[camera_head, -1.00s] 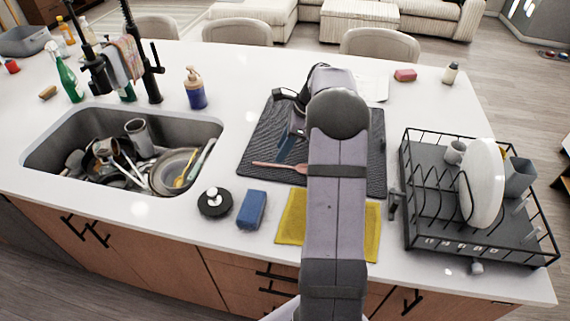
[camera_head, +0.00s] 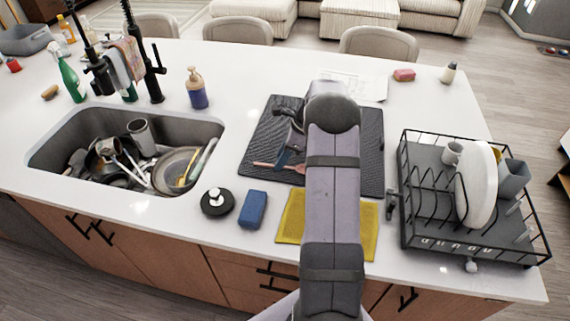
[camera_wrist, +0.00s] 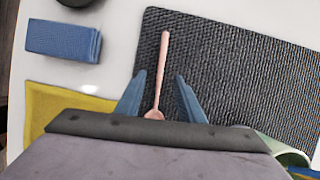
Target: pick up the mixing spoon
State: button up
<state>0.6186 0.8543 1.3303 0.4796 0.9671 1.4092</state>
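The mixing spoon (camera_wrist: 163,68) is pinkish and lies on the dark textured drying mat (camera_wrist: 240,75). In the wrist view its handle points away and its bowl end sits near my gripper, partly hidden by the gripper body. My gripper (camera_wrist: 158,90) is open, with one blue finger on each side of the spoon and a gap to each. I cannot tell how high the fingers are above the mat. In the head view the spoon (camera_head: 264,165) shows left of my arm, and its right part is hidden by my gripper (camera_head: 284,160).
A blue sponge (camera_head: 252,210), a black round scrubber (camera_head: 217,203) and a yellow cloth (camera_head: 289,228) lie in front of the mat. The sink (camera_head: 50,135) full of dishes is at left, the dish rack (camera_head: 425,242) at right. A green-rimmed thing (camera_wrist: 285,150) is close by my gripper.

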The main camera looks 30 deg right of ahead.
jog(key=shift+x, duration=0.95)
grip_shut()
jog(key=w+r+m+t+y+b, duration=0.2)
jog(key=w+r+t+y+b, duration=0.25)
jog(key=r, duration=0.95)
jog(key=s+d+r+m+t+h+b, duration=0.1)
jog(key=d+r+m+t+h, duration=0.1)
jog(key=d+r+t, duration=0.2)
jog(key=s+d+r+m+t+h+b, duration=0.1)
jog(key=d+r+m+t+h, duration=0.2)
jog(key=d+t, duration=0.3)
jog(key=s+d+r+m+t+h+b, duration=0.1)
jog(key=d+r+t, duration=0.4)
jog(key=d, duration=0.6)
jog(key=shift+d+m+h, duration=0.3)
jog(key=shift+m+h, duration=0.5)
jog(key=shift+h, duration=0.15)
